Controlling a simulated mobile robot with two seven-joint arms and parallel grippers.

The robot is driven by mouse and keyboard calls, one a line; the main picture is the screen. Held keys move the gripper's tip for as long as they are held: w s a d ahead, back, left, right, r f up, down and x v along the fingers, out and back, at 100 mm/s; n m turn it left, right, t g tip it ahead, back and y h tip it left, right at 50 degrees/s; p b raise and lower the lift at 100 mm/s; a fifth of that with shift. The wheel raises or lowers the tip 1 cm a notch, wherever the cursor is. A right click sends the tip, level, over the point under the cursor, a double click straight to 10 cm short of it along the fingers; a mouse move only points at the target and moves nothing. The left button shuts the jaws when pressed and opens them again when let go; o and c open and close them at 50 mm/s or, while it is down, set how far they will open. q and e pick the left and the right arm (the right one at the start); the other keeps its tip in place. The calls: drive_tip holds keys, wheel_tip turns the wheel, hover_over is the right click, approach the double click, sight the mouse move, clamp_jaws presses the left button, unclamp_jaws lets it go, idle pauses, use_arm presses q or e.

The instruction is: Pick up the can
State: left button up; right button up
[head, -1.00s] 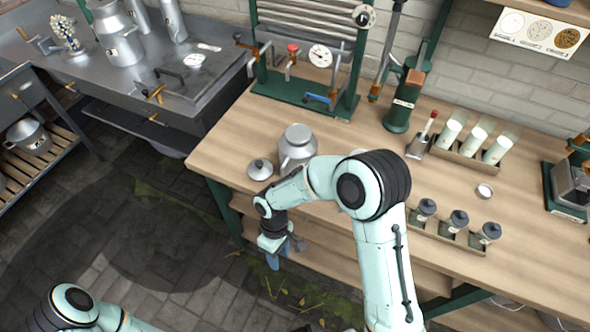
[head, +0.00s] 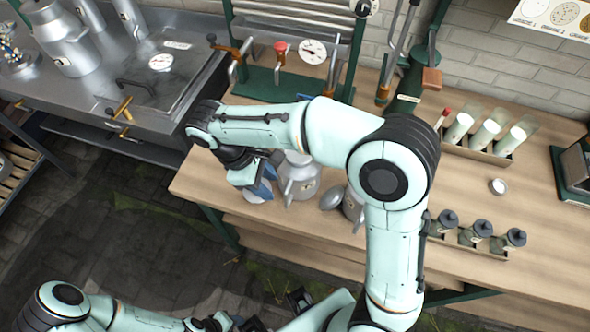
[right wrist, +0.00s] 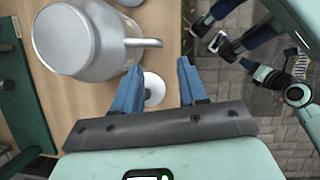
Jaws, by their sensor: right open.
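A grey metal can (head: 302,184) with a side handle stands upright on the wooden bench, partly behind my right arm. It fills the upper left of the right wrist view (right wrist: 75,42), its handle reaching toward my fingers. My right gripper (head: 262,183) is just left of the can, its blue fingers apart and empty. In the right wrist view the open fingers (right wrist: 159,66) are beside the can, not around its body. A pale round lid (right wrist: 154,88) shows on the bench beyond them. My left gripper (head: 298,300) is low in the head view, its jaws unclear.
A second grey can (head: 352,206) stands to the right, partly hidden by my arm. Several dark-lidded jars (head: 480,231) and a rack of white tubes (head: 486,136) stand farther right. A green frame with a gauge (head: 313,51) stands behind.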

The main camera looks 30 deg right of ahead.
drive_tip(key=shift+b+x, duration=0.6)
drive_tip(key=shift+x, duration=4.2)
clamp_jaws()
